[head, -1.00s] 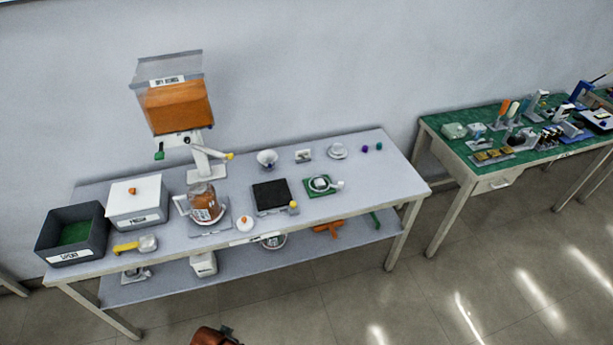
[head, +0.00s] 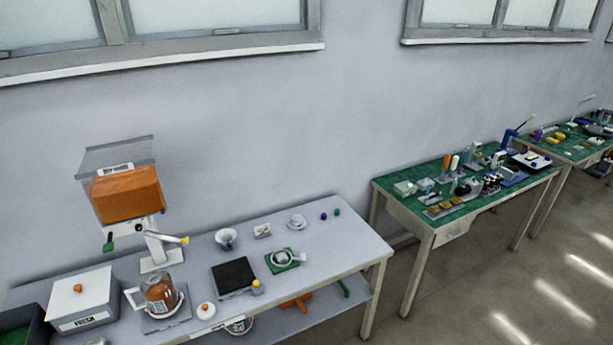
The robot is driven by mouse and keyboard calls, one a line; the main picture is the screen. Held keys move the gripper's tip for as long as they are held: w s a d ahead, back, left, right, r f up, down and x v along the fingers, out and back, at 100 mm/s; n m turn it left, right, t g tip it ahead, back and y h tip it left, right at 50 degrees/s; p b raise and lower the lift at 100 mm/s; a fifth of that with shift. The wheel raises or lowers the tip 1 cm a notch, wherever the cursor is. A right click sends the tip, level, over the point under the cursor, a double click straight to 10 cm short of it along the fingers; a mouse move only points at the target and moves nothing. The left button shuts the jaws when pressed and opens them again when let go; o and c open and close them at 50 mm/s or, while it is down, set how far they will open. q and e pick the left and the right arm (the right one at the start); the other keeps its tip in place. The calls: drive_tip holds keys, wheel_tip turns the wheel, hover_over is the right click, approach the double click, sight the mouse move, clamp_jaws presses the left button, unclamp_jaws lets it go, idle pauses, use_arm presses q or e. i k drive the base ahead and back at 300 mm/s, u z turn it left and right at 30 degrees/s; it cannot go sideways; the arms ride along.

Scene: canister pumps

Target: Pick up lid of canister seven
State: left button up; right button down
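A small round white lid with an orange knob (head: 206,311) lies on the near part of the grey table. To its left, a clear canister with brown-orange contents (head: 160,291) stands on a flat grey plate, with a white handle-like part at its left. Its label is too small to read, so I cannot tell whether it is canister seven. Neither of my grippers is in view.
An orange-filled dispenser (head: 127,194) stands behind the canister. A white lidded box (head: 84,299) and a dark bin (head: 22,330) are at left. A black pad (head: 233,275) and green-based item (head: 283,260) lie right. Green-topped benches (head: 470,209) stand farther right.

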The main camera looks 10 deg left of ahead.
sight(206, 312)
drive_tip(key=u, duration=1.5)
